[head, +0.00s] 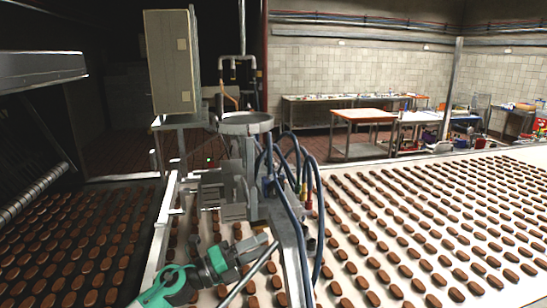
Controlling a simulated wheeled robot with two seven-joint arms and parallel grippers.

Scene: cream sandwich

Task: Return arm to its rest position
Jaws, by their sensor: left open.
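My left arm comes in from the bottom left, with teal links and a grey wrist. My left gripper (256,249) is open and empty, over the cookie belt near the depositing machine (222,192). A thin dark rod passes close to the fingers, and I cannot tell whether it touches them. Brown cookies lie below and around the gripper, with none between its fingers that I can see. My right arm and right gripper do not show.
A white conveyor (490,289) with rows of brown cookies fills the right. A dark belt (128,240) with cookies runs at the left. Blue hoses (287,195) hang beside the machine, right of the gripper. A tall cabinet (171,62) and tables (364,115) stand behind.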

